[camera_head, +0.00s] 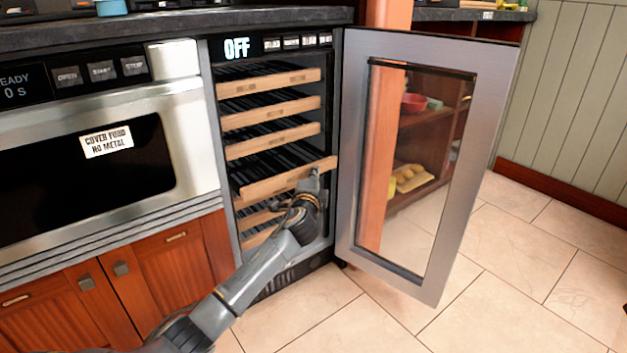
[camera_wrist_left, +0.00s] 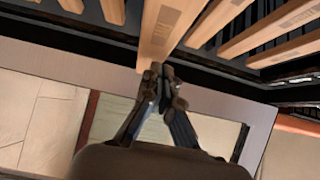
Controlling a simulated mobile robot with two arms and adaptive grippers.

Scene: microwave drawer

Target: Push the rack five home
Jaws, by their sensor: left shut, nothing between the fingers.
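A drink cooler (camera_head: 270,44) with an open door holds several racks with wooden fronts. One rack (camera_head: 285,180), just below the upper three, sticks out further than the racks above it. Its number cannot be read. My left gripper (camera_head: 314,180) is at the right end of this rack's front, its fingers shut and empty. In the left wrist view the fingertips (camera_wrist_left: 162,76) are at the end of a wooden rack front (camera_wrist_left: 163,38), touching or almost touching it. My left wrist and arm partly hide the lower racks (camera_head: 262,217). My right gripper is not in view.
The cooler's glass door (camera_head: 350,150) stands wide open on the right, close to my left gripper. A microwave drawer (camera_head: 185,80) is left of the cooler, above wooden cabinets (camera_head: 175,250). The tiled floor (camera_head: 520,280) at the right is clear.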

